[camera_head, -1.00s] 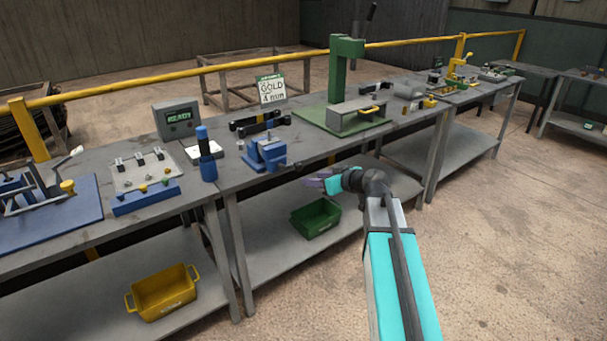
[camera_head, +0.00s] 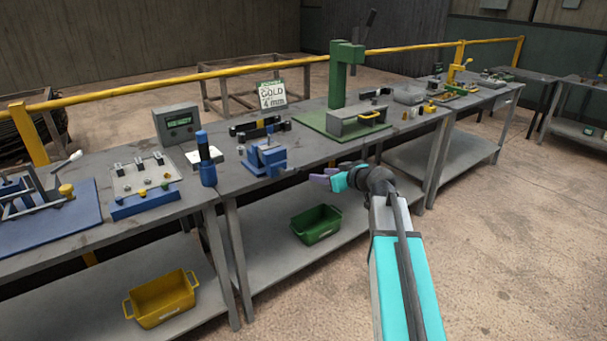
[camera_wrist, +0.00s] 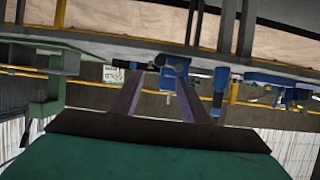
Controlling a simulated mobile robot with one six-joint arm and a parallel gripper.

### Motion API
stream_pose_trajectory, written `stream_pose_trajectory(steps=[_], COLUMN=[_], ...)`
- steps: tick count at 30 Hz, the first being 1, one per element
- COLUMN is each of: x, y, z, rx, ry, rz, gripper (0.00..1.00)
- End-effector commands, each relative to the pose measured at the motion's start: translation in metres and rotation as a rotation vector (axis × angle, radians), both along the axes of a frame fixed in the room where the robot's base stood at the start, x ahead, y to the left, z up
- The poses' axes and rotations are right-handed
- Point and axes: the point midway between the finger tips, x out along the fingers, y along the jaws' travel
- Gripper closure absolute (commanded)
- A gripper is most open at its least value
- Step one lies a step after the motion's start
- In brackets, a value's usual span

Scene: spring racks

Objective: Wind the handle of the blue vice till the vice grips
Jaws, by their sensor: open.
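The blue vice (camera_head: 266,160) stands near the front edge of the grey workbench (camera_head: 240,188). Its jaws and handle are too small to read clearly in the head view. In the wrist view, which looks upside down, the vice (camera_wrist: 175,67) shows beyond my fingertips, roughly between them. My gripper (camera_head: 320,176), with purple fingers, is off the bench's front edge, to the right of the vice and apart from it. In the wrist view my gripper (camera_wrist: 158,82) is open, with two separated fingers and nothing between them.
A blue cylindrical tool (camera_head: 207,160) stands left of the vice. A green press (camera_head: 342,75) stands on the bench to the right. A green bin (camera_head: 316,223) and a yellow bin (camera_head: 161,298) sit on the lower shelves. The floor in front is clear.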

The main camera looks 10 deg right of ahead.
Motion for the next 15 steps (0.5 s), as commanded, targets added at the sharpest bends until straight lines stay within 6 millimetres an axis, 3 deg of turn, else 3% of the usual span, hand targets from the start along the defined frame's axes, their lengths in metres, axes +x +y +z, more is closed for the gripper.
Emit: stream_pose_trajectory(steps=[15], x=[0.054], y=[0.024], z=[-0.023], rx=[0.001], ry=[0.001], rz=[0.003], gripper=[0.59])
